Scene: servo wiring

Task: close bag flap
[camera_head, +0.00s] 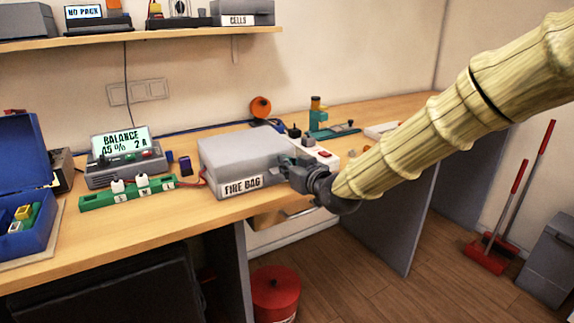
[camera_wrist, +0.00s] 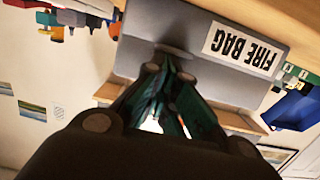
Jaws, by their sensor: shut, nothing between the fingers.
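The grey fire bag (camera_head: 232,157), a box shape with a white "FIRE BAG" label, sits near the front edge of the desk in the head view. Its top looks flat, with the flap lying down over it. My gripper (camera_head: 287,163) is at the bag's front right corner, with its fingers shut. In the wrist view, the bag (camera_wrist: 240,90) appears upside down and fills the upper middle. The fingers of my gripper (camera_wrist: 172,58) are closed together and point at the bag's grey front. Whether they touch it, I cannot tell.
The balance charger (camera_head: 127,150) and a green balance board (camera_head: 128,193) stand left of the bag. A blue case (camera_head: 30,150) is at far left. Small tools and a white power strip (camera_head: 322,153) lie behind my gripper. A red bin (camera_head: 275,292) stands below.

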